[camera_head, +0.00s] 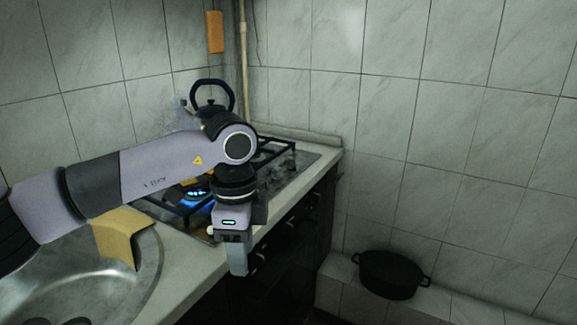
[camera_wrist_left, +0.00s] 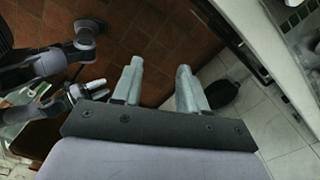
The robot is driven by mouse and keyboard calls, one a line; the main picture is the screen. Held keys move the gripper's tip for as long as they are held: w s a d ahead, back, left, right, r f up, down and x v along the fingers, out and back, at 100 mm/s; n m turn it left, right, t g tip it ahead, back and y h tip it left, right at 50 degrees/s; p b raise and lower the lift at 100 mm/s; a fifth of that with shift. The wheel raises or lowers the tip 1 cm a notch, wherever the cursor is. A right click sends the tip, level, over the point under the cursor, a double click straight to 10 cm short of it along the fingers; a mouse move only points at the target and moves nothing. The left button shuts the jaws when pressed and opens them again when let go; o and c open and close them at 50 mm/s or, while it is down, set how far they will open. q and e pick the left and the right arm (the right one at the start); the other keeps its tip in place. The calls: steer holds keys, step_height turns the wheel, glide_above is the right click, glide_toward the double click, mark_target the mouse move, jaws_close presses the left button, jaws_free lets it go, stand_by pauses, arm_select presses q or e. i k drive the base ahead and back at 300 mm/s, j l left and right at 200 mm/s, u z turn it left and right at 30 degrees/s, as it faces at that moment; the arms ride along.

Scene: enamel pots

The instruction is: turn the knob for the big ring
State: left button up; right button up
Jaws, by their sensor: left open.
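The stove (camera_head: 308,160) stands against the tiled wall, with a blue flame (camera_head: 197,198) burning on a near ring. Dark knobs (camera_head: 259,257) show faintly on its black front, just right of my left gripper (camera_head: 238,256). That gripper points down in front of the counter edge, and it hides part of the front panel. In the left wrist view its two fingers (camera_wrist_left: 159,85) are apart with nothing between them. I cannot tell which knob belongs to the big ring. My right arm (camera_wrist_left: 40,68) shows at the left of the wrist view; its jaws are unclear.
A black kettle (camera_head: 211,109) stands at the back of the stove. A metal sink (camera_head: 80,290) with a yellow cloth (camera_head: 122,235) over its rim lies at the left. A black pot (camera_head: 390,274) sits on a low tiled ledge at the right.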

mark_target(262, 186)
steer(key=i+l, duration=0.25)
steer(key=i, duration=0.2)
steer(key=i+l+u, duration=0.15)
steer(key=i, duration=0.3)
steer(key=i+l+u, duration=0.45)
steer(key=i, duration=0.05)
